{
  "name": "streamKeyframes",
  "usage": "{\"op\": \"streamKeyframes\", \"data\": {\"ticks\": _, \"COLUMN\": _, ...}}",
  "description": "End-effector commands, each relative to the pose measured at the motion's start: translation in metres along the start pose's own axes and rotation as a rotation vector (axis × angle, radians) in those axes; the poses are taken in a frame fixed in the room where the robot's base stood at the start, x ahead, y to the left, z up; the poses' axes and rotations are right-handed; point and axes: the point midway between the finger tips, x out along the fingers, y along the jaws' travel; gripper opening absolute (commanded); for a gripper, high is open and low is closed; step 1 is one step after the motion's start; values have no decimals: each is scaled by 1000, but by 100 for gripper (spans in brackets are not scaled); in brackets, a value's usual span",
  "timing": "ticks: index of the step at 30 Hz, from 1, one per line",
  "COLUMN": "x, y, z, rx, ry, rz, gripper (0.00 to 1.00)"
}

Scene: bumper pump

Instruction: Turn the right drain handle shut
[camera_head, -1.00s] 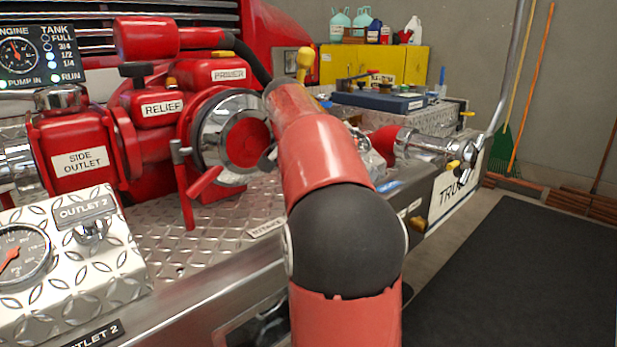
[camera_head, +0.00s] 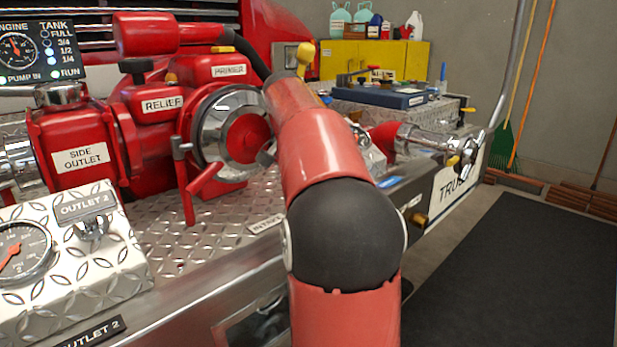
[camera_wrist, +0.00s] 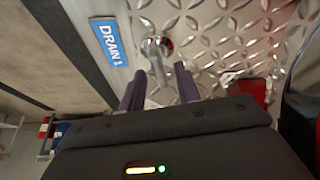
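In the wrist view, a metal drain handle (camera_wrist: 157,48) with a round ball end stands out over the diamond plate, beside a blue label (camera_wrist: 110,42) reading DRAIN and what looks like a 1. My gripper (camera_wrist: 160,72) is open, with one dark finger on each side of the handle's stem. A gap shows between the fingers and the stem, and I cannot tell whether either touches it. In the head view, my arm hides the gripper and this handle. A small blue label (camera_head: 388,182) shows on the panel edge just right of my arm.
A red pump body (camera_head: 80,150) and a chrome-ringed cap (camera_head: 243,138) stand left of my arm. A red pipe with a chrome valve (camera_head: 425,139) lies to the right. A brass fitting (camera_head: 418,221) juts from the front panel. The dark floor mat (camera_head: 525,275) is clear.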

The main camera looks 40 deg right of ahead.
Motion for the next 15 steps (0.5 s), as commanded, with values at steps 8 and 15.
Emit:
{"op": "streamKeyframes", "data": {"ticks": 8, "x": -47, "y": -1, "z": -1, "rx": -1, "ry": 2, "rz": -3, "gripper": 33}}
{"op": "streamKeyframes", "data": {"ticks": 15, "x": -73, "y": 0, "z": 0, "rx": -1, "ry": 1, "rz": -1, "gripper": 33}}
